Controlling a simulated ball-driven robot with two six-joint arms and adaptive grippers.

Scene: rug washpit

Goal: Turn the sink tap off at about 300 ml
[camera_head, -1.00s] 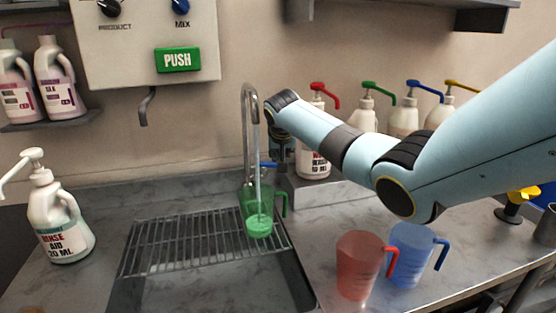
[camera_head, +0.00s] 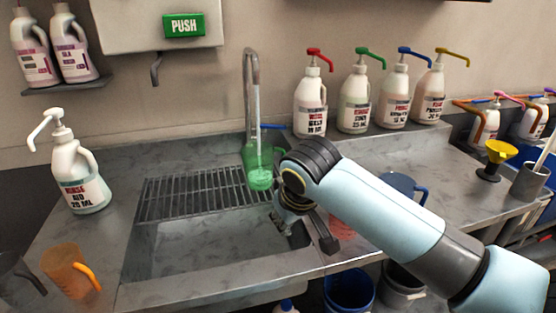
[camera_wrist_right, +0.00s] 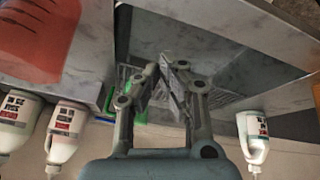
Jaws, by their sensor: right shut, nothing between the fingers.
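The sink tap (camera_head: 249,80) stands at the back of the sink with a thin stream (camera_head: 257,105) falling from its spout. A small blue handle (camera_head: 272,126) shows by its base. A green measuring jug (camera_head: 252,157) stands under the spout on the rack, with bright green liquid low in it. I cannot read its level. Part of the jug shows in the right wrist view (camera_wrist_right: 124,78), behind my fingers. My right gripper (camera_head: 307,232) is shut and empty, over the sink's right edge, in front and right of the jug. My left gripper is not in view.
A wire rack (camera_head: 190,195) spans the back of the sink. A red jug (camera_head: 342,230) and a blue jug (camera_head: 400,185) stand to the right, partly hidden by my arm. Pump bottles (camera_head: 311,105) line the back. A rinse aid bottle (camera_head: 78,180) and orange jug (camera_head: 68,268) stand left.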

